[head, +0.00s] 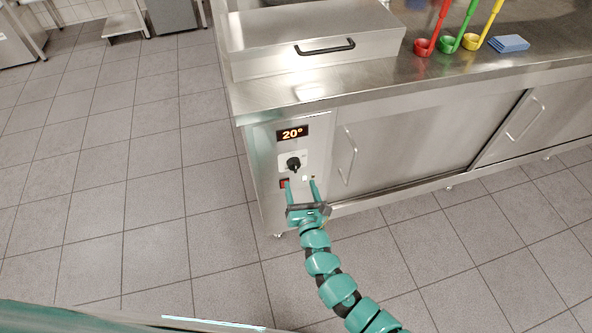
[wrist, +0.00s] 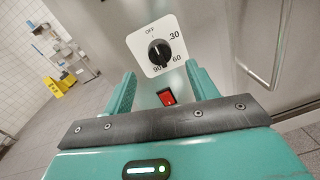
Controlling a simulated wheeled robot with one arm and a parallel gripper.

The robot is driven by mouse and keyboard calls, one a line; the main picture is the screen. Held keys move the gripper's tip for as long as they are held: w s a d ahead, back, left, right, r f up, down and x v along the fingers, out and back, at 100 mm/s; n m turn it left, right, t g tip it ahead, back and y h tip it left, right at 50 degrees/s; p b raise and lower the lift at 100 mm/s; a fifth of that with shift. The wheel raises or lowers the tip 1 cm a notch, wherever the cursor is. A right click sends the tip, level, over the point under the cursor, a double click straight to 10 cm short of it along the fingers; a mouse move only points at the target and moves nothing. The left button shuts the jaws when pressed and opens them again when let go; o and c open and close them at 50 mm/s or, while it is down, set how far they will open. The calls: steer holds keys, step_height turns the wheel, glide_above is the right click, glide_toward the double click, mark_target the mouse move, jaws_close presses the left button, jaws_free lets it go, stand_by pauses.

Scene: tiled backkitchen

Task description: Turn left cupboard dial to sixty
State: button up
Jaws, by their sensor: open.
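The cupboard dial (head: 293,163) is a black knob on a white plate at the left end of the steel counter.
A red switch (wrist: 167,97) sits below the dial. To the right is a sliding door with a handle (head: 348,156). On the counter are a steel box (head: 275,65), red, green and yellow ladles (head: 448,44) and a blue sponge (head: 509,43). The tiled floor at left is clear.

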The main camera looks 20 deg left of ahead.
mark_target(296, 169)
steer(key=shift+b+x, duration=0.35)
steer(key=shift+x, duration=3)
steer(key=shift+a, duration=0.1)
steer(key=c, duration=1)
